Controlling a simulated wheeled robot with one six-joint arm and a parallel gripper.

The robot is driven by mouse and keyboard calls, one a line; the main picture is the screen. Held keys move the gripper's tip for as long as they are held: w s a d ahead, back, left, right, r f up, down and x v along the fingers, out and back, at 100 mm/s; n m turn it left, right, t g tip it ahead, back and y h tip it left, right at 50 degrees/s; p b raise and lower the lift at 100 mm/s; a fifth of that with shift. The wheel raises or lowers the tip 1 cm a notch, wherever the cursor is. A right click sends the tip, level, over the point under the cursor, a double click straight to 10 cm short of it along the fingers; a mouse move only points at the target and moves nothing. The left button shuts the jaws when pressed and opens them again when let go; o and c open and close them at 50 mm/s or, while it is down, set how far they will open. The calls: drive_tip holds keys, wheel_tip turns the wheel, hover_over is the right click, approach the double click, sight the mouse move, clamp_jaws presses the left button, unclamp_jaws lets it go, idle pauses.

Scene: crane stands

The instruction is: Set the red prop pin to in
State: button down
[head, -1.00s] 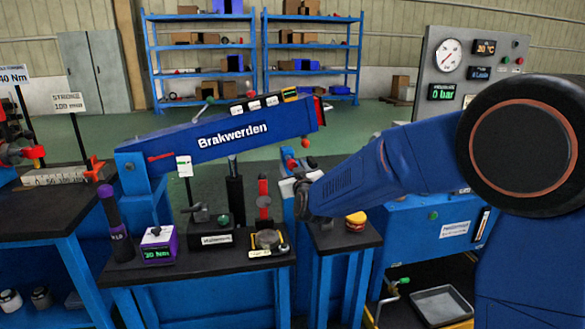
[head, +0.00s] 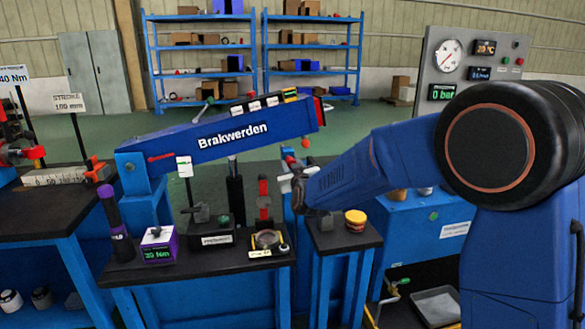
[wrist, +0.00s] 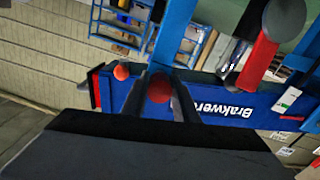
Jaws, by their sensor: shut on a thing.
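My gripper (wrist: 160,88) is shut on a round red knob, which I take to be the red prop pin (wrist: 159,91), in the wrist view. The knob sits between the two dark fingers, and the shaft behind it is hidden. In the head view my gripper (head: 292,178) is at the blue post right of the middle bench, below the boom's right end. The pin is hidden there by my wrist. The blue boom (head: 232,136) is tilted, its right end higher; it also shows in the wrist view (wrist: 216,98).
A small red ball (head: 305,143) hangs under the boom's right end. A red-handled lever (head: 264,200) stands on the middle bench (head: 190,268), left of my gripper. A yellow-and-red item (head: 355,220) sits on the small bench to the right. A gauge panel (head: 470,65) stands behind.

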drive_tip(key=shift+x, duration=0.95)
drive_tip(key=c, duration=1.4)
unclamp_jaws()
drive_tip(key=shift+s, duration=0.1)
drive_tip(key=v, duration=1.7)
drive_tip(key=shift+s, duration=0.15)
